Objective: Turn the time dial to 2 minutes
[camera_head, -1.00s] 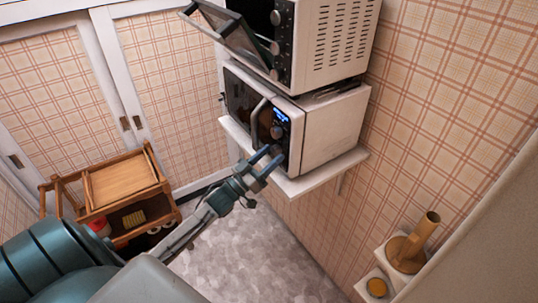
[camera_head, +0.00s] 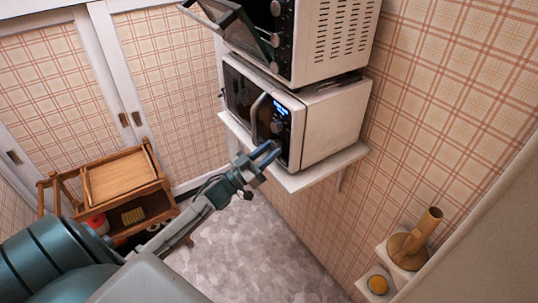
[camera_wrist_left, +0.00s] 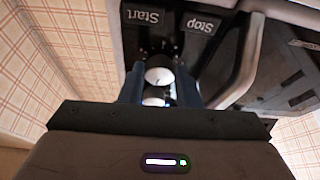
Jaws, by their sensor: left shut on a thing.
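The white microwave (camera_head: 330,125) stands on a wall shelf, its front with a lit blue display (camera_head: 282,111) facing left. A round knob (camera_head: 276,127) shows below the display. My left gripper (camera_head: 275,151) reaches the lower part of the control panel, its fingers close together. In the left wrist view, a silver-white dial (camera_wrist_left: 159,76) sits between the fingers of the left gripper (camera_wrist_left: 160,85), which is shut on it. A second knob (camera_wrist_left: 153,101) shows just below it in that view. The dial's markings cannot be read. My right gripper is not in view.
A door handle (camera_head: 256,118) stands out beside the panel. Start (camera_wrist_left: 146,18) and Stop (camera_wrist_left: 200,25) buttons lie near the dial. A toaster oven (camera_head: 330,45) with its door open sits on top. The shelf edge (camera_head: 292,183) is just below the gripper.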

